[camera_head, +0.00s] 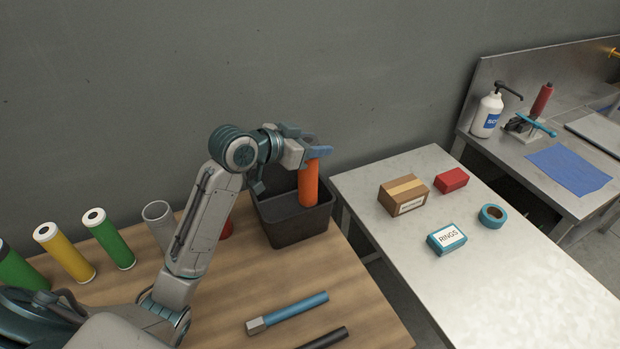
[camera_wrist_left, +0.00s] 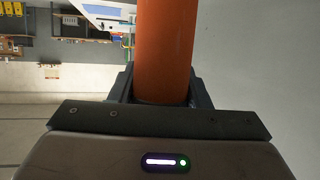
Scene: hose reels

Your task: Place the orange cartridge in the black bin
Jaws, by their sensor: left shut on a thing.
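The orange cartridge (camera_head: 308,184) is held upright in my left gripper (camera_head: 318,152), gripped near its top. Its lower end is over or inside the mouth of the black bin (camera_head: 297,228), on the wooden table; I cannot tell whether it touches the bin floor. In the left wrist view the orange cartridge (camera_wrist_left: 165,50) stands between the dark fingers of my left gripper (camera_wrist_left: 162,88). My right gripper is not in view.
Green (camera_head: 109,238) and yellow (camera_head: 64,252) cartridges and a clear grey tube (camera_head: 158,215) stand at the left. A blue-handled tool (camera_head: 288,313) lies in front. A white table (camera_head: 500,290) with a cardboard box (camera_head: 403,195) is at the right.

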